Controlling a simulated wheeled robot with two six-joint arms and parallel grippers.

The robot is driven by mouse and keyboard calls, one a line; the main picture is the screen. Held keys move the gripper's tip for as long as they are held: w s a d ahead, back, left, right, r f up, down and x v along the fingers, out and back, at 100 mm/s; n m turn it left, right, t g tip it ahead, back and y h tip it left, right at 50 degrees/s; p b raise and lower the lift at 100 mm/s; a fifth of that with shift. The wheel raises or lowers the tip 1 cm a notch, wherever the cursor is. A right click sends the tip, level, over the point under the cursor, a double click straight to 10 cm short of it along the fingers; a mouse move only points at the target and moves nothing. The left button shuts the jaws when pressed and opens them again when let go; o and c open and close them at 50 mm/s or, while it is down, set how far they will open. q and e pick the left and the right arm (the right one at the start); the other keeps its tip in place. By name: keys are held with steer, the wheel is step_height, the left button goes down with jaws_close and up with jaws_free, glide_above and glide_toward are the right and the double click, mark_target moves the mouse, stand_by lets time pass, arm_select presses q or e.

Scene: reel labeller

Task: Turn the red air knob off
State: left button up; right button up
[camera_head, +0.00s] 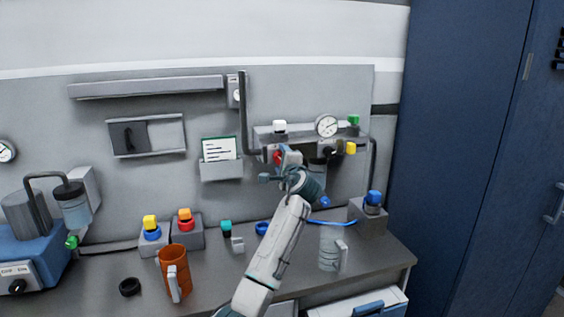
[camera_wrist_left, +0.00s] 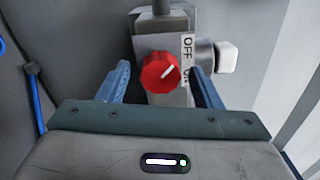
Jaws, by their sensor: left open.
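The red air knob (camera_wrist_left: 160,73) is on a grey valve block (camera_wrist_left: 152,44) in the left wrist view. Its white pointer mark slants to the upper right. A label (camera_wrist_left: 187,50) beside it reads OFF at the top and ON lower down, the latter partly hidden by a finger. My left gripper (camera_wrist_left: 163,78) is open, with one blue finger on each side of the knob and a gap to it. In the head view the red knob (camera_head: 278,157) shows small beside my left gripper (camera_head: 276,167), at the wall panel. My right gripper is not in view.
A pressure gauge (camera_head: 327,125) and a yellow knob (camera_head: 350,148) are right of the red knob. A blue cabinet (camera_head: 460,150) stands at the right.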

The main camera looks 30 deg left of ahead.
arm_select(q)
steer(key=b+v, duration=0.3)
steer(key=v, duration=0.7)
steer(key=shift+s+d, duration=0.25)
steer(key=shift+s, duration=0.05)
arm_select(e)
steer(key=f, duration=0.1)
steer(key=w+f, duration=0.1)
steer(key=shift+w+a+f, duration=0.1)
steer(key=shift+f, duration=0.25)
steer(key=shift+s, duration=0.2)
